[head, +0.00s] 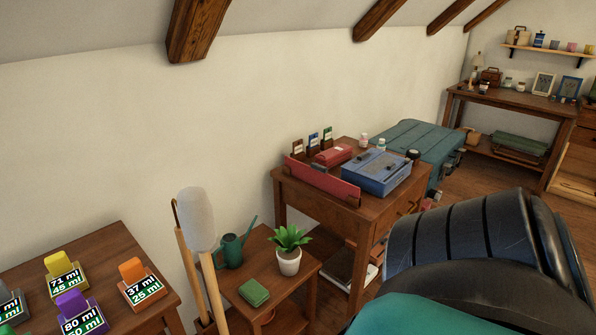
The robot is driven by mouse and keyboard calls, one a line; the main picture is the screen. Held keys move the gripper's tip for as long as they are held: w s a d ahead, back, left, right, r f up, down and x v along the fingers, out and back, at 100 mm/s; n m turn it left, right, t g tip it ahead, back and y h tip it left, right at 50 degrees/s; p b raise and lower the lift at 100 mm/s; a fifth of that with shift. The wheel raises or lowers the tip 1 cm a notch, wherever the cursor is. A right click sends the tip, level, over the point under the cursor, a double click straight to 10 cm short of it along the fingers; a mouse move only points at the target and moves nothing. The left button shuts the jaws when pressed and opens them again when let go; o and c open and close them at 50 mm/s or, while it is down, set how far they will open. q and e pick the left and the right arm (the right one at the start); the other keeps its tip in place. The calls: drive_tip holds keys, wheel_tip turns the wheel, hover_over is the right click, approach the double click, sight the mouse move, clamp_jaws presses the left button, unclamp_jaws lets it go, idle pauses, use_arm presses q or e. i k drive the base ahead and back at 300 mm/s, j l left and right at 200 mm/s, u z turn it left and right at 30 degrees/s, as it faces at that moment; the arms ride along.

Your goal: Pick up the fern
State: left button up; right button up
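A small green plant with pointed leaves (291,237), which looks like the fern, stands upright in a white pot (289,262) on a small low wooden table (262,250). No gripper is touching it in this view. A dark ribbed part of my own arm fills the lower right, with a teal part below it. Neither of my grippers is in view.
A dark green watering can (231,251) stands left of the plant, and a folded green cloth or sponge (254,292) lies in front. Long wooden handles (192,275) rise at the left. A taller desk (340,206) with boxes stands close behind right.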

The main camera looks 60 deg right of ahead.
sight(289, 255)
drive_tip(key=k+l, duration=0.1)
drive_tip(key=l, duration=0.5)
drive_tip(key=k+l, duration=0.1)
drive_tip(key=l, duration=1.05)
drive_tip(key=k, duration=0.05)
